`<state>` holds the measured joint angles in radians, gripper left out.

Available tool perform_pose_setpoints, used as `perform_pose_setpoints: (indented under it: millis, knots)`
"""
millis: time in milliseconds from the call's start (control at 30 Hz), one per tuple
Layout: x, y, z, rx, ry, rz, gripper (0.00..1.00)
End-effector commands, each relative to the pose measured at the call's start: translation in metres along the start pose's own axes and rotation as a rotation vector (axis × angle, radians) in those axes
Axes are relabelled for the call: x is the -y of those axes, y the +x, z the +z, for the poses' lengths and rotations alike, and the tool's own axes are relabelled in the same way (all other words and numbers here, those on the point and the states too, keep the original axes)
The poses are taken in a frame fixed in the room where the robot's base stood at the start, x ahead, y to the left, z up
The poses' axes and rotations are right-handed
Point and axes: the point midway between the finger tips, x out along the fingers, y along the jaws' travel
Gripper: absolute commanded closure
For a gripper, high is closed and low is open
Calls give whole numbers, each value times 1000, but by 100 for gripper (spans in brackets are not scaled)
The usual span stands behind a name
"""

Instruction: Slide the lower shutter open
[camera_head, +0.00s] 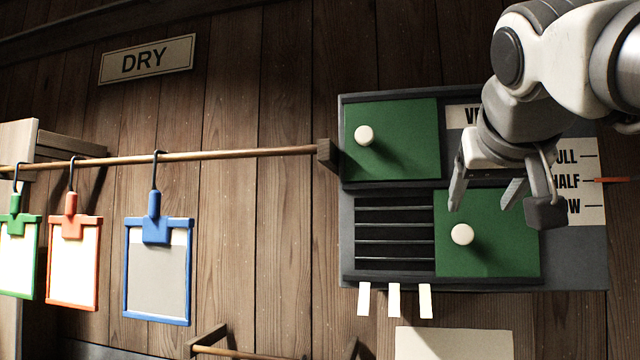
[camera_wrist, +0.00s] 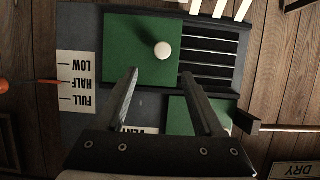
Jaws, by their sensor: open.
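The lower shutter (camera_head: 500,258) is a green panel with a white round knob (camera_head: 462,234), at the right of its row on the grey vent panel. Dark slats (camera_head: 395,235) show uncovered to its left. In the wrist view, which is upside down, the lower shutter (camera_wrist: 125,45) and its knob (camera_wrist: 162,49) lie just beyond my fingertips. The upper green shutter (camera_head: 410,140) with its own knob (camera_head: 364,135) sits at the left of the row above. My gripper (camera_head: 481,207) is open and empty, in front of the lower shutter; it also shows in the wrist view (camera_wrist: 159,74).
A FULL/HALF/LOW label (camera_head: 585,190) with an orange pointer (camera_head: 612,180) is at the right. Several white strips hang below the vent panel. A wooden rod (camera_head: 240,154) with framed moulds, including a blue one (camera_head: 158,270), runs along the left under a DRY sign (camera_head: 147,60).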

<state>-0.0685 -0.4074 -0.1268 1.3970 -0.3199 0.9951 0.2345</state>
Motion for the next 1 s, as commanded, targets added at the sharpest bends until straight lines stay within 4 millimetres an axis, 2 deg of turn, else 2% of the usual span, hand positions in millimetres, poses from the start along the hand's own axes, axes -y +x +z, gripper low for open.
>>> perform_pose_setpoints:
  millis: [100,333,500,1000]
  knots:
    - [-1,-27,0,-4,1,1,30]
    - [0,-58,0,-2,0,1,30]
    - [-1,-64,0,0,0,2,30]
    - [0,-62,2,4,-2,0,30]
